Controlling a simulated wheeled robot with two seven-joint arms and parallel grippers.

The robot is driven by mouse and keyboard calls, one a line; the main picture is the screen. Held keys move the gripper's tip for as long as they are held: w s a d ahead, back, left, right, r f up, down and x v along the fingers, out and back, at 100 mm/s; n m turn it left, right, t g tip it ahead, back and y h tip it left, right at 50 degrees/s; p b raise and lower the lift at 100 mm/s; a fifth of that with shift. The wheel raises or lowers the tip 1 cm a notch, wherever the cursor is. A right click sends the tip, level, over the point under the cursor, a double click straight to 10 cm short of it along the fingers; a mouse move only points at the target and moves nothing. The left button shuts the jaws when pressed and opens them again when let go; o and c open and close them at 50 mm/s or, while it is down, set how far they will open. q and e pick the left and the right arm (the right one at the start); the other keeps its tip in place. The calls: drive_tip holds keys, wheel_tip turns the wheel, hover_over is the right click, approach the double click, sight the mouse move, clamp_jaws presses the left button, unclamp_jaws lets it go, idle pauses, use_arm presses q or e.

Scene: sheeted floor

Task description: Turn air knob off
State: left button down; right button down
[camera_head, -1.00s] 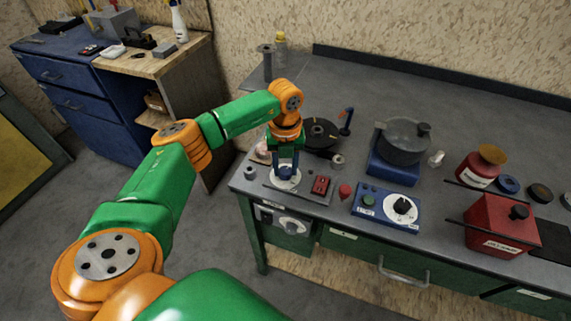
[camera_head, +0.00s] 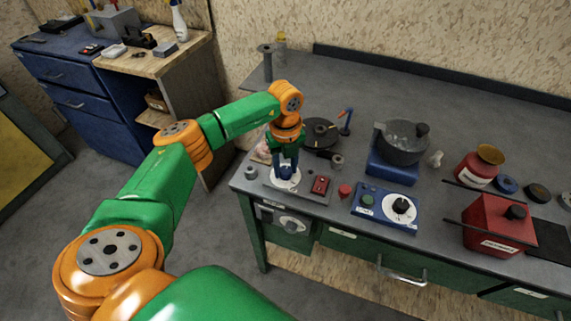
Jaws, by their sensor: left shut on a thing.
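My left arm reaches in from the left and points down over the near left corner of the workbench. Its gripper (camera_head: 287,172) is shut on a small dark blue knob (camera_head: 285,174). The knob sits on a round white dial (camera_head: 293,184) of a grey panel (camera_head: 310,195) with a red switch (camera_head: 320,185). The fingers hide part of the knob, and I cannot read its angle. A second knob on a white dial (camera_head: 402,206) is on a blue box to the right. My right gripper is not in view.
A pot (camera_head: 404,146) on a blue stand, a red canister (camera_head: 474,168) and a red box (camera_head: 497,226) stand to the right. A dark round plate (camera_head: 321,135) is behind the gripper. The back of the bench (camera_head: 480,110) is clear.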

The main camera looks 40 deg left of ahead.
sight(285, 170)
use_arm(q)
drive_tip(key=shift+c, duration=2.2)
unclamp_jaws()
wheel_tip(285, 170, up, 6)
drive_tip(key=shift+w+r+b, duration=0.1)
drive_tip(key=shift+b, duration=0.7)
drive_tip(key=shift+r, duration=0.45)
drive_tip(key=shift+f, duration=0.1)
